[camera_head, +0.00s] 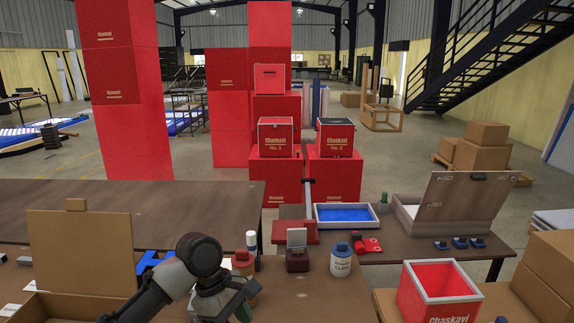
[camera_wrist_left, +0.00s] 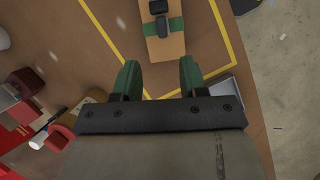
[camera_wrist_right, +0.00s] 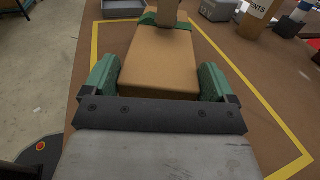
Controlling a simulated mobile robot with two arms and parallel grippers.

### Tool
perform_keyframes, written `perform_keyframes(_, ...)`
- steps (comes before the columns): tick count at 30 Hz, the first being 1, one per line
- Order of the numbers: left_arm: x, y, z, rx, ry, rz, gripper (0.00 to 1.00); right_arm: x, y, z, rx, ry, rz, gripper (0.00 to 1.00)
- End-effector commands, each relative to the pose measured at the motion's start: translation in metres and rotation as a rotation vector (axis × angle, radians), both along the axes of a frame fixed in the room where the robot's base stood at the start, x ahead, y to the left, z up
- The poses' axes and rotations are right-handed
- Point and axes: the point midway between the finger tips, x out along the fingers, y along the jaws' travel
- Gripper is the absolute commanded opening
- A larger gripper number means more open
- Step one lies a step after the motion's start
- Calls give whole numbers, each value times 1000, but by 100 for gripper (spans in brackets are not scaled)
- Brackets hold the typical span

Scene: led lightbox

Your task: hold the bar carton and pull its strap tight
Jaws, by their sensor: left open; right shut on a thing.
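The bar carton (camera_wrist_right: 158,52) is a long tan box on the brown table inside a yellow outline. A green strap (camera_wrist_right: 184,24) crosses its far part in the right wrist view. My right gripper (camera_wrist_right: 158,68) is shut on the carton's near end, a green finger on each side. In the left wrist view the carton (camera_wrist_left: 171,49) is at the top, with the strap (camera_wrist_left: 151,29) and dark pieces on it. My left gripper (camera_wrist_left: 158,70) is open and empty, short of the carton in that view. In the head view, the carton is not visible.
A grey tray (camera_wrist_right: 122,8) and a grey box (camera_wrist_right: 218,10) stand beyond the carton. In the head view, a white glue bottle (camera_head: 340,262) and an open red box (camera_head: 439,285) stand right of my left arm. An open cardboard box (camera_head: 80,250) is at left.

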Motion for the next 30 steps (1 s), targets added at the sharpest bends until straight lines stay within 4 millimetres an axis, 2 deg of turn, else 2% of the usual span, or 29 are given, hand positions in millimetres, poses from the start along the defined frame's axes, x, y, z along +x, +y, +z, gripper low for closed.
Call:
perform_keyframes(8, -2, -4, -12, 12, 28, 62, 43, 0, 0, -1, -1, 0, 1, 58)
perform_keyframes(24, -14, -32, -83, 10, 26, 59, 43, 0, 0, 0, -1, 0, 1, 58)
perform_keyframes(30, -16, -39, -103, 10, 24, 61, 43, 0, 0, 0, -1, 0, 1, 58)
